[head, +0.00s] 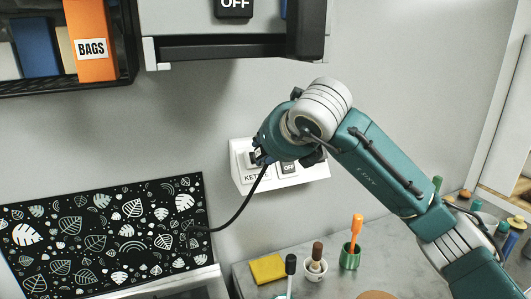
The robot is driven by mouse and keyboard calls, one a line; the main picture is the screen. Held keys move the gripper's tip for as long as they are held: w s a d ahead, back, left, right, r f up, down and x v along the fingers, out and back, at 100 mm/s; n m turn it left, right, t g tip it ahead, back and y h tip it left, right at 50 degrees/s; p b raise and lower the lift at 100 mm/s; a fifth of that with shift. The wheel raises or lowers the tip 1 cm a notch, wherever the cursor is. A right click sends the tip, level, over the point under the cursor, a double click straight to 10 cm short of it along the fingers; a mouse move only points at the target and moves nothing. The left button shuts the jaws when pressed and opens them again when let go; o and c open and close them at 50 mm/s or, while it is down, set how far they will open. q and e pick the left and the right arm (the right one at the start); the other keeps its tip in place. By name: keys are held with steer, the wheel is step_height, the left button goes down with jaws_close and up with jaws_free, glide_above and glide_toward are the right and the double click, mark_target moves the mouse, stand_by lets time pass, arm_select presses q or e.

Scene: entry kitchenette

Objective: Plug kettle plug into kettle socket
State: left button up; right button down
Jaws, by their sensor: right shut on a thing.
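A white socket panel (321,172) is on the grey wall, with a label starting "KET" at its left end and a small "OFF" switch (289,167) beside it. My right gripper (261,153) is at the left end of the panel, shut on the kettle plug, which the gripper mostly hides. A black cord (238,211) hangs from the gripper and curves down left to the leaf-patterned board. The kettle socket's face is covered by my gripper and wrist, so I cannot tell whether the plug is in it. My left gripper is out of view.
A black leaf-patterned board (107,240) is at lower left. On the grey counter (331,284) are a yellow sponge (268,268), a brush in a white holder (315,268) and a green cup (350,258). A shelf and cabinet with an orange "BAGS" box (92,22) hang above.

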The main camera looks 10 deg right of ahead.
mark_target(261, 153)
steer(key=shift+b, duration=0.5)
stand_by(0.9)
steer(key=shift+b+x, duration=1)
steer(key=shift+x, duration=1.05)
steer(key=c, duration=1.2)
jaws_free()
steer(key=shift+s+r, duration=0.1)
steer(key=shift+s, duration=0.05)
steer(key=v, duration=1.1)
steer(key=shift+s+r, duration=0.25)
steer(key=shift+s, duration=0.1)
